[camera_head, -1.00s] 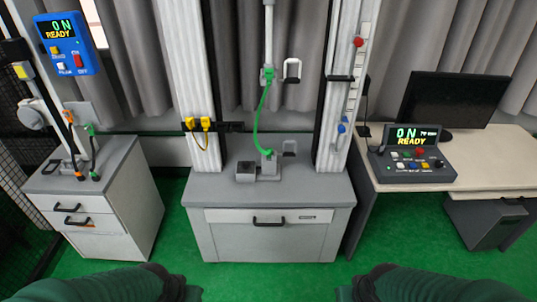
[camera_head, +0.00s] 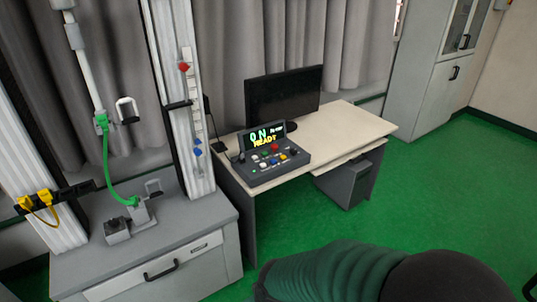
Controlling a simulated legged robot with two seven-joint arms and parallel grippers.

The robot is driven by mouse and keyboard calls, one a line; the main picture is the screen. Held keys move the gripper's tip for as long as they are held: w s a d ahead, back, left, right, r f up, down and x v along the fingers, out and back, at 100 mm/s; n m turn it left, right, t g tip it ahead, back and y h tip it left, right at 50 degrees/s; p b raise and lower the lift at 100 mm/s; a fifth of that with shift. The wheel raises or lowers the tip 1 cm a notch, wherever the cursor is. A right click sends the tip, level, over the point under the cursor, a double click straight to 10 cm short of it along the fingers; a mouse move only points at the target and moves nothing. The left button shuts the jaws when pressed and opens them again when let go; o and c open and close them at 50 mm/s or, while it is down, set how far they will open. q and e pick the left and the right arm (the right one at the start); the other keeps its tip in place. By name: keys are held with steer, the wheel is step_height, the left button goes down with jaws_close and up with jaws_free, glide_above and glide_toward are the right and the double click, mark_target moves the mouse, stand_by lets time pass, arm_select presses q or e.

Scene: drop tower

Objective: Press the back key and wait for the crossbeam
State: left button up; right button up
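A dark grey control panel (camera_head: 247,177) sits on the desk right of the drop tower. Its lit display (camera_head: 262,136) reads "ON" and "READY". Several coloured keys are on its face, among them red, blue, yellow and white; their labels are too small to read, so I cannot tell which is the back key. My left gripper is not in view.
The desk (camera_head: 345,122) carries a black monitor (camera_head: 284,97) behind the panel. The grey tower cabinet (camera_head: 75,267) stands left of the desk. A grey cabinet (camera_head: 412,80) stands at the back right. Green floor (camera_head: 455,190) lies clear right of the desk.

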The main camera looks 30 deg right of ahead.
stand_by(0.3)
jaws_close()
stand_by(1.6)
